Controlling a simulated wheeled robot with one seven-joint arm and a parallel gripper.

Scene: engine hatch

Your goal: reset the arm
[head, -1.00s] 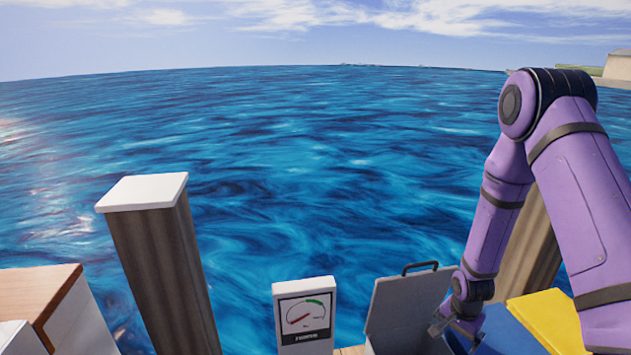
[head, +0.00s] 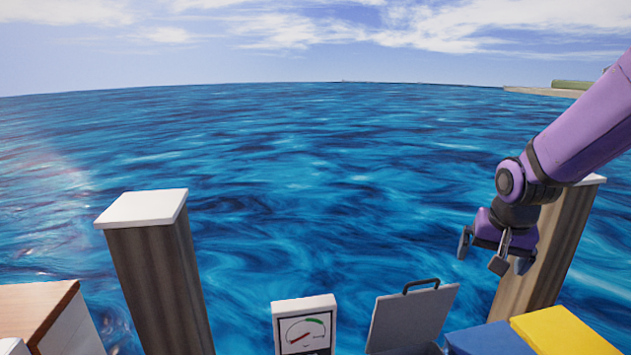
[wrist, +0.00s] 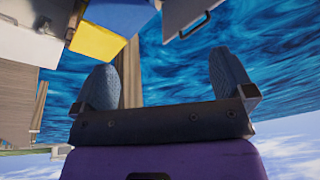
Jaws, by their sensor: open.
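My purple arm (head: 585,125) comes in from the right in the head view. My gripper (head: 494,252) hangs at its end, above and to the right of the raised grey hatch lid. Its fingers are apart with nothing between them. In the wrist view the two ribbed finger pads (wrist: 165,88) stand wide apart, with water and a wooden post behind them. The grey hatch lid (head: 411,318) with a dark handle stands tilted up at the bottom of the head view. The lid's edge and handle also show at the top of the wrist view (wrist: 190,15).
A gauge box (head: 304,325) stands left of the lid. Blue (head: 490,340) and yellow (head: 563,332) boxes lie to its right. White-capped posts stand at left (head: 155,270) and right (head: 545,250), the right one close behind my gripper. Open water lies beyond.

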